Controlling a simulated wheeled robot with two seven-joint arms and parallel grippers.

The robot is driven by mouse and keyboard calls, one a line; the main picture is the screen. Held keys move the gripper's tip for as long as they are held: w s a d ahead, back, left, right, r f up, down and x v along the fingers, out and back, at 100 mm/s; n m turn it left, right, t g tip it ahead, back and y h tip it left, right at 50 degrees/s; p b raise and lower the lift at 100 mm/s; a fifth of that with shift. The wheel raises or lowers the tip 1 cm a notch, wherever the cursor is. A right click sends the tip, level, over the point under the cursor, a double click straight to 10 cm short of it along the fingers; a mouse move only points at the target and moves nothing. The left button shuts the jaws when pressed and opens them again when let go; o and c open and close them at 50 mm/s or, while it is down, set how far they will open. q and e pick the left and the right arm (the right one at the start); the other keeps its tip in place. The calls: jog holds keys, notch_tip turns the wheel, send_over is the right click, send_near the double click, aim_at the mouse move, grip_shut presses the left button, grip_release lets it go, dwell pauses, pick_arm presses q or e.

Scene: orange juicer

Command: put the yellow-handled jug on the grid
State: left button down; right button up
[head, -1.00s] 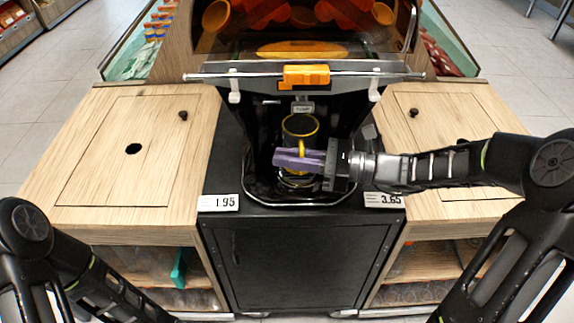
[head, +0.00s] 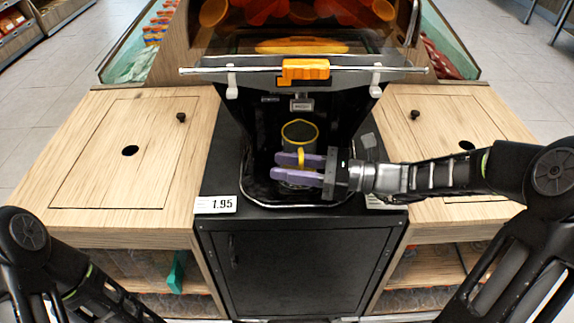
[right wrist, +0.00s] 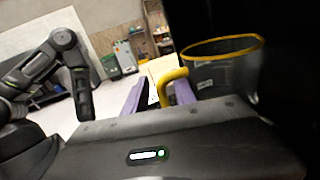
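The jug (head: 300,132) is a dark, see-through cup with a yellow rim and a yellow handle (right wrist: 172,82). It stands upright in the juicer's bay, on or just above the dark grid area (head: 262,201); its base is hidden behind my fingers, so contact cannot be told. My right gripper (head: 298,169) is in front of the jug, its two purple fingers spread apart. In the right wrist view the handle sits between the fingers (right wrist: 160,98), with gaps showing. My left arm shows at lower left, its gripper out of the head view.
The black juicer cabinet (head: 300,265) stands between two wooden counters (head: 130,150). A metal bar with an orange latch (head: 305,69) crosses above the bay. Dark bay walls stand close on both sides of the jug. The counter tops are mostly clear.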

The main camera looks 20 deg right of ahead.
jog(key=shift+r, duration=0.1)
jog(key=shift+s+d, duration=0.1)
jog(key=shift+d, duration=0.1)
jog(key=p+v, duration=0.1)
jog(key=v, duration=0.6)
jog(key=shift+s+d+r, duration=0.1)
jog(key=shift+d+r, duration=0.05)
jog(key=p+v, duration=0.3)
jog(key=shift+s+d, duration=0.3)
jog(key=shift+d, duration=0.3)
dwell(0.9)
